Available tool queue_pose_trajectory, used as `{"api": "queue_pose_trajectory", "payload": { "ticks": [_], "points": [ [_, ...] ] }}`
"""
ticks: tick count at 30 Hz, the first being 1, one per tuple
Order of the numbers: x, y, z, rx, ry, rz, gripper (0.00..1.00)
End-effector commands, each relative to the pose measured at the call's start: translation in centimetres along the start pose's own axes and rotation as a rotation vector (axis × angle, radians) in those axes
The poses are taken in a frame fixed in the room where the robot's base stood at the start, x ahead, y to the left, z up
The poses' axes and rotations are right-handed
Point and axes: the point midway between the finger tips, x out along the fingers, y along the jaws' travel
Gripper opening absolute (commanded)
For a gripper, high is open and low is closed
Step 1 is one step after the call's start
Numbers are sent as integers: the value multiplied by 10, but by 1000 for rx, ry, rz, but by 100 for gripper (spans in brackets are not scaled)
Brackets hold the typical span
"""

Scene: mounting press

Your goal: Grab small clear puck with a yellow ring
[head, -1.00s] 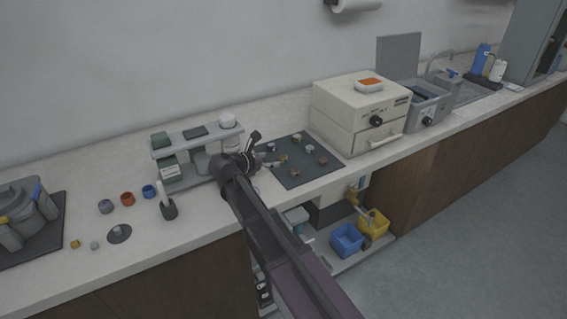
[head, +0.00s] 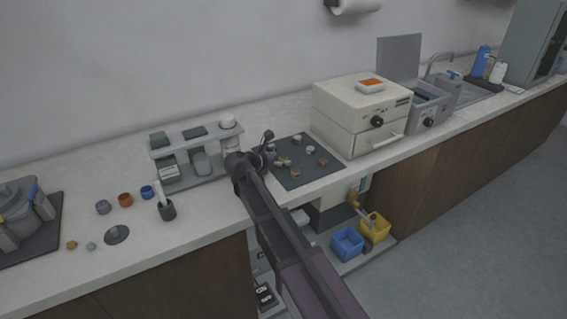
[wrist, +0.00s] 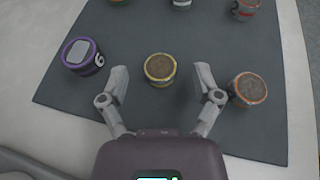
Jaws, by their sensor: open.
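A small round puck with a yellow ring (wrist: 160,69) stands on the dark mat (wrist: 115,25) in the wrist view. Its top face looks brown and mottled, and a pale side shows below the ring. My gripper (wrist: 161,82) is open, with one finger on each side of the puck's near edge and gaps to both. The puck lies between and slightly beyond the fingertips. Whether the fingers are down at its height is hard to tell. In the head view my gripper (head: 268,150) is over the left edge of the mat.
A purple-ringed puck (wrist: 83,56) lies left of the fingers. An orange-ringed puck (wrist: 247,89) sits close by the right finger. More pucks stand at the mat's far side. A cream box (head: 350,115) stands right of the mat, a grey rack (head: 197,150) left of it.

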Motion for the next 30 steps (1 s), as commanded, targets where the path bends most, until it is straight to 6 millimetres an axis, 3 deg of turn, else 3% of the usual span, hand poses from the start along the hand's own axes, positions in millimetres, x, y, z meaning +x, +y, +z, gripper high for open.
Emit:
{"api": "queue_pose_trajectory", "payload": {
  "ticks": [5,21,28,30],
  "points": [
    [10,0,-1,0,0,1,82],
    [10,0,0,0,0,1,82],
    [10,0,0,0,0,1,14],
    [10,0,0,0,0,1,8]
  ]
}}
